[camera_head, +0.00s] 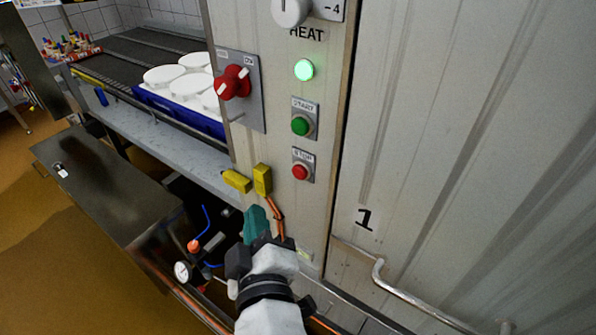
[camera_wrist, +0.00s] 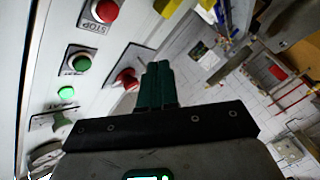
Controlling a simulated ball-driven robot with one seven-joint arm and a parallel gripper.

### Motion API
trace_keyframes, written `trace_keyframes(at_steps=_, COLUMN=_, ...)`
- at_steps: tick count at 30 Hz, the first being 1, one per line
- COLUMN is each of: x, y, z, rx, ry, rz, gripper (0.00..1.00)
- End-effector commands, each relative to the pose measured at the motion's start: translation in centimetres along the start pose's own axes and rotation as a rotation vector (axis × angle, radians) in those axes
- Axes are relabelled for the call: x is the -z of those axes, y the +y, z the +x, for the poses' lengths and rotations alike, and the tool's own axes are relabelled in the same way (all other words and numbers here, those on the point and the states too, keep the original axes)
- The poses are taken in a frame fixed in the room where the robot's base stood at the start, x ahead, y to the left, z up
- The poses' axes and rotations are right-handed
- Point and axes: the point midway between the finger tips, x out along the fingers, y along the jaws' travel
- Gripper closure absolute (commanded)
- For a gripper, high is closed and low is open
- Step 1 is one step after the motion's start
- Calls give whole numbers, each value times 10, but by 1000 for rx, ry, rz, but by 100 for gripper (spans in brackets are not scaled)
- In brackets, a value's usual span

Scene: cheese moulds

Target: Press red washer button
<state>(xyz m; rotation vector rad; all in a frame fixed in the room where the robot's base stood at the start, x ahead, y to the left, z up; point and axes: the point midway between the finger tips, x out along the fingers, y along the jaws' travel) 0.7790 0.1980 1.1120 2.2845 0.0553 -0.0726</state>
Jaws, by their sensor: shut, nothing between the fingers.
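The red button (camera_head: 300,171) labelled STOP is on the pale panel, low in its column of controls. It also shows at the top left of the wrist view (camera_wrist: 105,11). My gripper (camera_head: 255,212) has teal fingers and is below and left of the red button in the head view, apart from it. In the wrist view the fingers (camera_wrist: 158,70) are shut together with nothing between them. The red button lies left of and above the fingertips there.
Above the red button are the green START button (camera_head: 300,125) and a lit green lamp (camera_head: 304,70). A red rotary switch (camera_head: 233,84) is up and left. A yellow block (camera_head: 262,180) projects near my gripper. A metal pipe handle (camera_head: 390,287) is at lower right.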

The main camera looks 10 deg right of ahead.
Motion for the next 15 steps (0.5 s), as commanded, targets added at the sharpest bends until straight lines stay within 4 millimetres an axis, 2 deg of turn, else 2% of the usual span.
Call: trace_keyframes(at_steps=15, x=-32, y=34, z=44, rx=-1, ry=-3, rz=0, gripper=100)
